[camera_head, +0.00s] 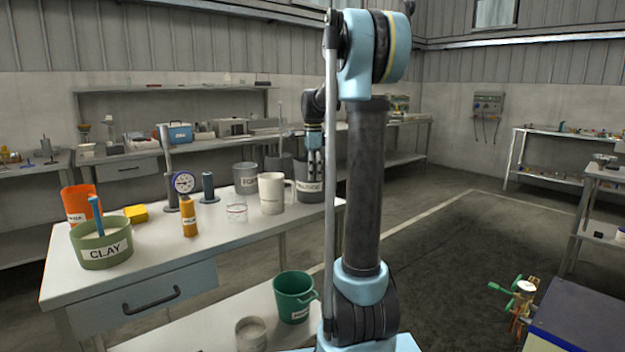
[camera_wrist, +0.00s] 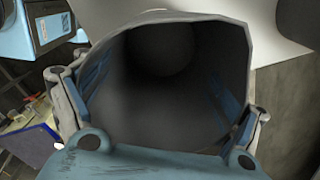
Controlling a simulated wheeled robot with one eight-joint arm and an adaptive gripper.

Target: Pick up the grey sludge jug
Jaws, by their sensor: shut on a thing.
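The grey sludge jug (camera_head: 309,194) is at the back right end of the white table, partly covered by my arm. In the wrist view its open mouth and dark, empty-looking inside (camera_wrist: 180,85) fill the middle. My gripper (camera_head: 315,172) comes down on it from above. In the wrist view the fingers of my gripper (camera_wrist: 160,120) lie on the left and right sides of the jug, and it is shut on it. I cannot tell whether the jug's base touches the table.
A white jug (camera_head: 271,195) stands just left of the grey jug, with a grey pot (camera_head: 245,179) behind it. A green clay tub (camera_head: 102,254), an orange bottle (camera_head: 189,218) and a gauge (camera_head: 184,182) stand further left.

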